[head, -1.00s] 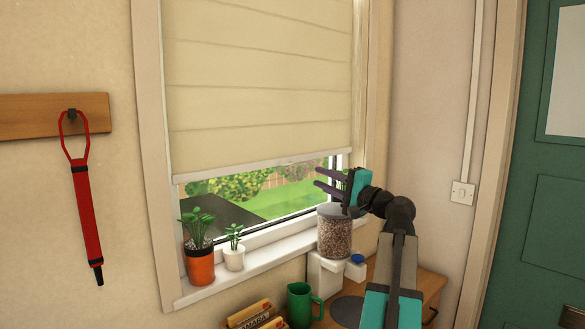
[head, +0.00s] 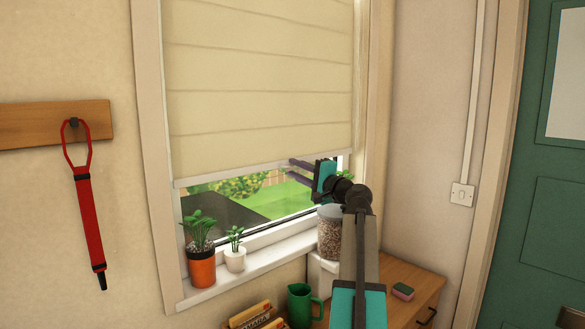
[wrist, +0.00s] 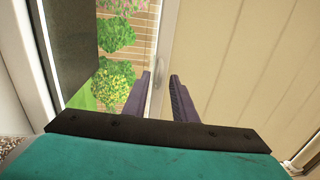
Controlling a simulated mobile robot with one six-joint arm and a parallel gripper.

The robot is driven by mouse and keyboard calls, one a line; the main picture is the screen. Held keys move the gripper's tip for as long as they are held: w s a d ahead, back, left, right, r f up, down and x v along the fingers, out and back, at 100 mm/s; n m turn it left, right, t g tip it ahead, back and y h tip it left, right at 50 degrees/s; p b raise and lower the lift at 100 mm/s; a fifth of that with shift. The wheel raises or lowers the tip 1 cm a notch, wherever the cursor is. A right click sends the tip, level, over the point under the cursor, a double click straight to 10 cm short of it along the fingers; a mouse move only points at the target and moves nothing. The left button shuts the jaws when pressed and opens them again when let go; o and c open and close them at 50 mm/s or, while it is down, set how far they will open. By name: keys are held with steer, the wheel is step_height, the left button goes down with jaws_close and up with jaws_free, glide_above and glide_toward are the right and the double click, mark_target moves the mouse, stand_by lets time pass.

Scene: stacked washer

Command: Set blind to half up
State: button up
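The cream blind (head: 260,85) hangs down over most of the window and leaves a low strip of glass clear. Its pale bottom bar (head: 235,175) runs across just above that strip. In the wrist view the blind (wrist: 265,65) fills the right side, and its bar (wrist: 170,45) stands upright in the picture. My gripper (head: 289,170) is at the right part of the bar. Its two purple fingers (wrist: 161,80) are apart, with the bar in line with the gap between them. I cannot tell whether they touch it.
An orange potted plant (head: 201,267) and a small white-potted plant (head: 235,258) stand on the sill (head: 270,265). A filled jar (head: 330,233) stands close below my gripper.

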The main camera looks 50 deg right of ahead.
steer(key=shift+w+r, duration=0.1)
steer(key=shift+w, duration=0.6)
jaws_close()
stand_by(0.3)
stand_by(0.7)
